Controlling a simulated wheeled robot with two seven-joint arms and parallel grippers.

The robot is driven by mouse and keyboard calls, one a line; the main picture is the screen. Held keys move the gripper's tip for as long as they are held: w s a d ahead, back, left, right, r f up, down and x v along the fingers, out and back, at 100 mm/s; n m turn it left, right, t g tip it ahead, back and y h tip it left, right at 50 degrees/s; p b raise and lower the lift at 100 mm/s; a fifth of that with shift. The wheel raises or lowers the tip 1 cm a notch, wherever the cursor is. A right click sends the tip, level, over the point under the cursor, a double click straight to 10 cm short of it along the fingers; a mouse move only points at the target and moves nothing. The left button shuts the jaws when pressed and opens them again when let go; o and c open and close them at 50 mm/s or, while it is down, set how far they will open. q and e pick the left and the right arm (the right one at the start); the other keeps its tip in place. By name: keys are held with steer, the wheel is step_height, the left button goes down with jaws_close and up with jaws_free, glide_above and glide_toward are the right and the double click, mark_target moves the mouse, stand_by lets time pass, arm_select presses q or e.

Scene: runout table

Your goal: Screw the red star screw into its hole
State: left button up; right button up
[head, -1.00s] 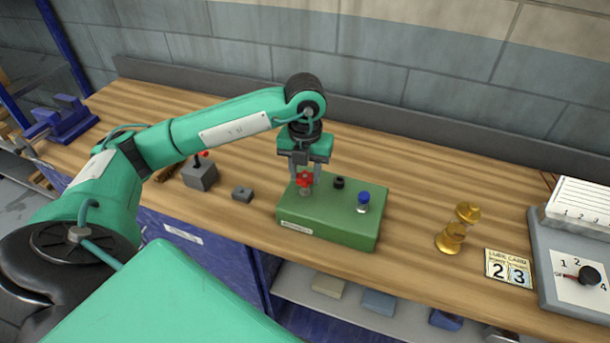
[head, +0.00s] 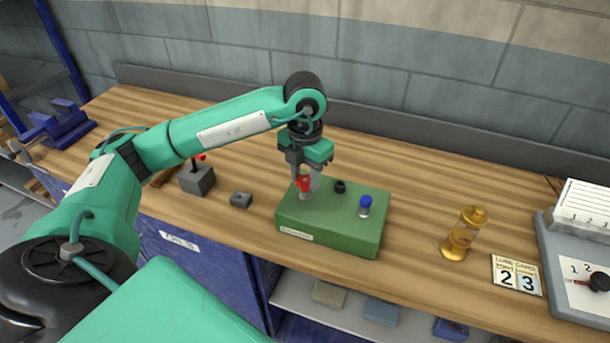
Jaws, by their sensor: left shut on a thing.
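The red star screw (head: 303,184) stands at the left part of the green block (head: 330,224), on its top face. My left gripper (head: 306,183) points down over it and is shut on its red head. Part of the red head is hidden by the fingers. A pale shank shows just below the head, at the block's top; how deep it sits in the hole I cannot tell. My right gripper is not in view.
On the green block, a black knob (head: 340,187) and a blue-capped screw (head: 365,205) stand to the right of the gripper. A brass oiler (head: 464,234) and card (head: 516,274) are right.

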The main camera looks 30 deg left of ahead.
arm_select(q)
steer(key=shift+f+m+b, duration=0.25)
steer(key=shift+m+b, duration=0.65)
steer(key=m+b, duration=0.1)
steer(key=m, duration=0.1)
steer(key=shift+r+m, duration=0.15)
steer(key=shift+m, duration=0.15)
steer(key=shift+a, duration=0.15)
steer(key=shift+b, duration=0.3)
